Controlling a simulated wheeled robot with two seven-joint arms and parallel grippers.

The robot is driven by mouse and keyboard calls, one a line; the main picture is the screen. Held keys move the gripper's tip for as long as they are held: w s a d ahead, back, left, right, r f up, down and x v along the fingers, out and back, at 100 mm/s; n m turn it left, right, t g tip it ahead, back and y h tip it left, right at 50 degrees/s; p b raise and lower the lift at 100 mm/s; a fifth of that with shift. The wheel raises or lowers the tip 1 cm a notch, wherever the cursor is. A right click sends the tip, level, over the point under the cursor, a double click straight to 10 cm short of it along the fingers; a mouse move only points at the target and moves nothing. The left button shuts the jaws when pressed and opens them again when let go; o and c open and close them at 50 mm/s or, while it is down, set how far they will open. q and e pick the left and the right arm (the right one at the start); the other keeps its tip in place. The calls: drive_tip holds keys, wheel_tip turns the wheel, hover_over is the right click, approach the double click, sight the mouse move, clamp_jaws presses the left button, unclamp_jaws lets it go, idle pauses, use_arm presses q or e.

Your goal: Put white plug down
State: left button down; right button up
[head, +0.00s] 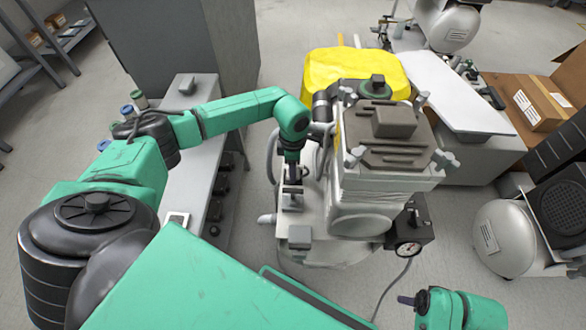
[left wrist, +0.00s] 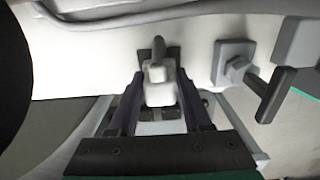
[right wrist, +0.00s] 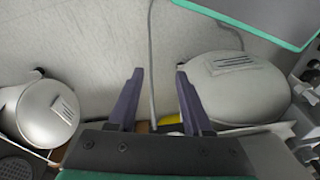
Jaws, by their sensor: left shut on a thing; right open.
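The white plug (left wrist: 160,90) sits between the fingers of my left gripper (left wrist: 159,84) in the left wrist view. My left gripper is shut on it, and a dark piece stands just beyond its far end, against a pale surface. Whether the plug touches that surface I cannot tell. In the head view, my left gripper (head: 292,174) reaches down at the left side of the grey and white compressor (head: 385,180); the plug is hidden there. My right gripper (right wrist: 158,92) is open and empty, its fingers wide apart above the floor.
A dark-handled valve (left wrist: 268,90) stands right of the left gripper. A long grey bench (head: 180,150) lies left of the compressor. A pressure gauge (head: 408,248) is at its lower right. A rounded white tank (head: 505,238) and cardboard box (head: 540,105) stand at right.

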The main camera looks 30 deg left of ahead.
use_arm(q)
drive_tip(key=shift+f, duration=0.1)
use_arm(e)
drive_tip(key=shift+r, duration=0.25)
use_arm(q)
drive_tip(key=shift+f+b, duration=0.2)
drive_tip(key=shift+b, duration=0.1)
use_arm(e)
drive_tip(key=shift+s+r, duration=0.1)
drive_tip(key=shift+r, duration=0.2)
drive_tip(key=shift+r, duration=0.1)
use_arm(q)
drive_tip(key=shift+f, duration=0.25)
drive_tip(key=shift+c, duration=1.7)
unclamp_jaws()
use_arm(e)
drive_tip(key=shift+s+r, duration=0.25)
drive_tip(key=shift+r, duration=0.35)
